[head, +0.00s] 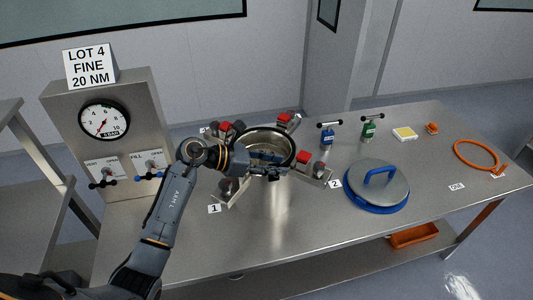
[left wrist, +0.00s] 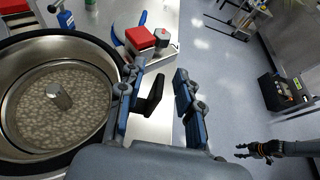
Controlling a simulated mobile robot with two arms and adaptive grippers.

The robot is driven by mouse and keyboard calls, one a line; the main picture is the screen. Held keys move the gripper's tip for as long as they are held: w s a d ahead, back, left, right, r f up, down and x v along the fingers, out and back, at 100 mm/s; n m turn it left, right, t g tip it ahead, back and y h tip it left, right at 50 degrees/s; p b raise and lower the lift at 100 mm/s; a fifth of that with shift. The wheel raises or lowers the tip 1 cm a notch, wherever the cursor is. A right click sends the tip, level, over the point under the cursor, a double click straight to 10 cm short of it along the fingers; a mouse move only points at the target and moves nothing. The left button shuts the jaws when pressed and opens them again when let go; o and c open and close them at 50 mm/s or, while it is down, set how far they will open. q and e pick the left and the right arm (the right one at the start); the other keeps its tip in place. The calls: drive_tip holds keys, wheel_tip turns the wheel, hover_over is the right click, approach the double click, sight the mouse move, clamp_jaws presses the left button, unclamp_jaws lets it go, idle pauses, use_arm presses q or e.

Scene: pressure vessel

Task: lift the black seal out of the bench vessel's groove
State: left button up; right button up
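The bench vessel (head: 268,139) is an open steel pot on the bench, with clamps around it. In the left wrist view its black seal (left wrist: 112,52) shows as a dark ring around the vessel's rim. My left gripper (head: 268,174) is at the near side of the rim. In the left wrist view its fingers (left wrist: 156,108) are apart, with a black tab (left wrist: 151,95) between them; I cannot tell whether it touches either finger. The far left part of the seal is out of that view. My right gripper (left wrist: 246,151) hangs over the floor, away from the bench, with its fingers apart.
Red-topped clamps (head: 303,157) stand around the vessel. A blue-rimmed lid (head: 376,184) lies to the right. Blue (head: 327,134) and green (head: 368,127) tools stand behind it. An orange ring (head: 477,155) lies at the far right. The front of the bench (head: 300,228) is clear.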

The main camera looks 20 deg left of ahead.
use_arm(q)
clamp_jaws()
